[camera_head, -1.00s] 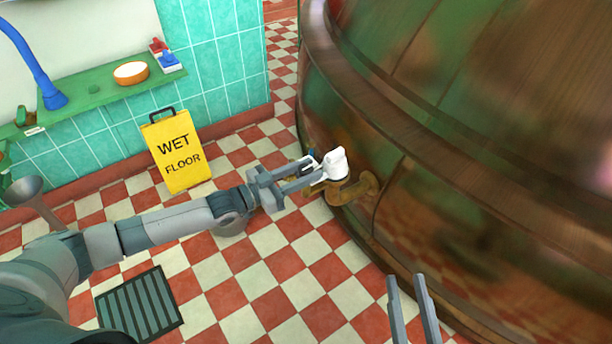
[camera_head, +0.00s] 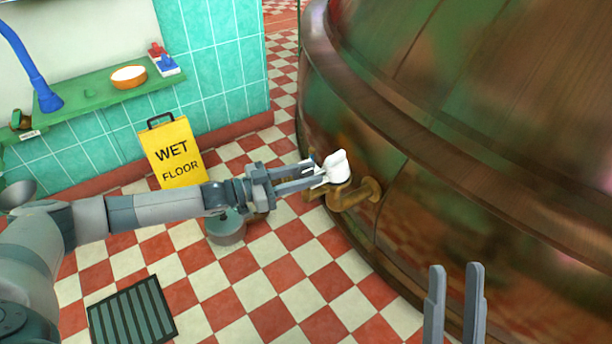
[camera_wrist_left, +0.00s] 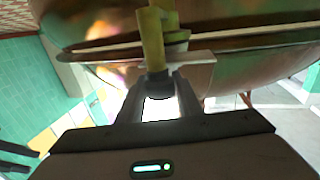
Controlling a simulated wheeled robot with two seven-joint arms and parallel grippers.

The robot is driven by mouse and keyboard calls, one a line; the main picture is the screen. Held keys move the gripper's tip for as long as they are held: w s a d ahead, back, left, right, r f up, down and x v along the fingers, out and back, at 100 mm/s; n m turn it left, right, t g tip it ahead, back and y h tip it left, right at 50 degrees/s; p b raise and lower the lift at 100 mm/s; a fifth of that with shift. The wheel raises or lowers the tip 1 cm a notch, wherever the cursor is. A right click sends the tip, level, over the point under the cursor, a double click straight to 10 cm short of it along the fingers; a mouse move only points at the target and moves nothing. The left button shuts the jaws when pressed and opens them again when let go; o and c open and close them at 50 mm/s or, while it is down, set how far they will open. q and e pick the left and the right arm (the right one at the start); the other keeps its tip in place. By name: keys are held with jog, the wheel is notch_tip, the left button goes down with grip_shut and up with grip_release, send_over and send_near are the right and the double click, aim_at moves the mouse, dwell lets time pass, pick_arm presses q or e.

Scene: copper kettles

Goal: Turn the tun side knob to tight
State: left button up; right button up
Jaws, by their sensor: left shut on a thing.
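The large copper tun (camera_head: 430,150) fills the right of the head view. A brass pipe (camera_head: 358,193) sticks out of its side and carries the white knob (camera_head: 337,166). My left gripper (camera_head: 318,178) reaches in from the left and is shut on the knob. In the left wrist view the gripper (camera_wrist_left: 160,92) closes around a dark stem below the brass pipe (camera_wrist_left: 152,40), with a pale piece of the knob (camera_wrist_left: 200,60) beside it. My right gripper (camera_head: 454,290) is at the bottom right, its two fingers apart and empty, in front of the tun.
A yellow wet floor sign (camera_head: 175,152) stands near the tiled wall. A metal bucket (camera_head: 226,227) is on the floor below my left arm. A floor grate (camera_head: 133,312) lies at the lower left. A green shelf (camera_head: 95,98) holds an orange bowl (camera_head: 128,77). The checkered floor is otherwise clear.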

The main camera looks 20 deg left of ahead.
dwell(0.3)
pick_arm(q)
jog(key=o, duration=1)
jog(key=shift+o, duration=0.2)
jog(key=shift+s+a, duration=0.35)
jog(key=shift+a, duration=0.1)
jog(key=p+v, duration=0.2)
jog(key=v, duration=1.4)
pick_arm(e)
jog(key=f+g, duration=0.1)
jog(key=a+f+g, duration=0.1)
jog(key=f, duration=0.1)
jog(key=a+f+g, duration=0.1)
jog(key=shift+s+a+f+h, duration=0.2)
jog(key=shift+s+h, duration=0.1)
jog(key=shift+s, duration=0.05)
pick_arm(q)
jog(key=shift+s+a, duration=0.1)
pick_arm(e)
jog(key=shift+w+r, duration=0.1)
jog(key=shift+r, duration=0.2)
